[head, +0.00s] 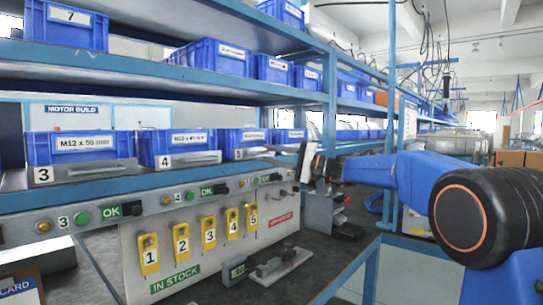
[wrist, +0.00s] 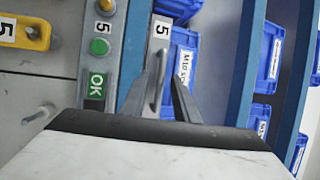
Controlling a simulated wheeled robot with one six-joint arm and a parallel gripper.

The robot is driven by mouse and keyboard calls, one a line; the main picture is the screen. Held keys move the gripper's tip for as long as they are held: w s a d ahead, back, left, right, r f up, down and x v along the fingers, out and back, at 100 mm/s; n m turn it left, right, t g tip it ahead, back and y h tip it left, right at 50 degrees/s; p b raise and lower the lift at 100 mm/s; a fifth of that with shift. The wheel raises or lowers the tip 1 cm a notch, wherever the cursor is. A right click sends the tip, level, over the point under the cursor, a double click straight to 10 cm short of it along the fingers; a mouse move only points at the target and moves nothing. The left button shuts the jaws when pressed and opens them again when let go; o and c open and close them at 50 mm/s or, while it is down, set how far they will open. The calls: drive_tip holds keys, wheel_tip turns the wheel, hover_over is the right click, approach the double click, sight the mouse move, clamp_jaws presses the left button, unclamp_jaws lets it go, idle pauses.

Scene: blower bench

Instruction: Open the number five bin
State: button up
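The number five bin (head: 243,138) is a blue bin on the middle shelf in the head view, with a 5 plate (head: 238,154) and a grey front piece below it. In the wrist view, the bin (wrist: 183,45) and its 5 plate (wrist: 160,28) appear turned sideways. My gripper (head: 272,152) reaches in from the right at the bin's front. In the wrist view the fingers of my gripper (wrist: 168,72) are by the plate's lower edge, with a light grey piece between or beside them. Contact and finger gap are unclear.
The number four bin (head: 170,142) and number three bin (head: 75,141) stand to the left. Below are a rail with green buttons (head: 210,190) and OK signs, and a panel with yellow numbered tags (head: 208,230). A grey tool (head: 282,262) lies on the bench.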

drive_tip(key=shift+c, duration=0.4)
clamp_jaws()
drive_tip(key=s+d, duration=1)
drive_tip(key=d, duration=0.3)
drive_tip(key=shift+s, duration=0.15)
drive_tip(key=shift+o, duration=0.4)
unclamp_jaws()
drive_tip(key=v, duration=1.7)
drive_tip(key=shift+d, duration=0.25)
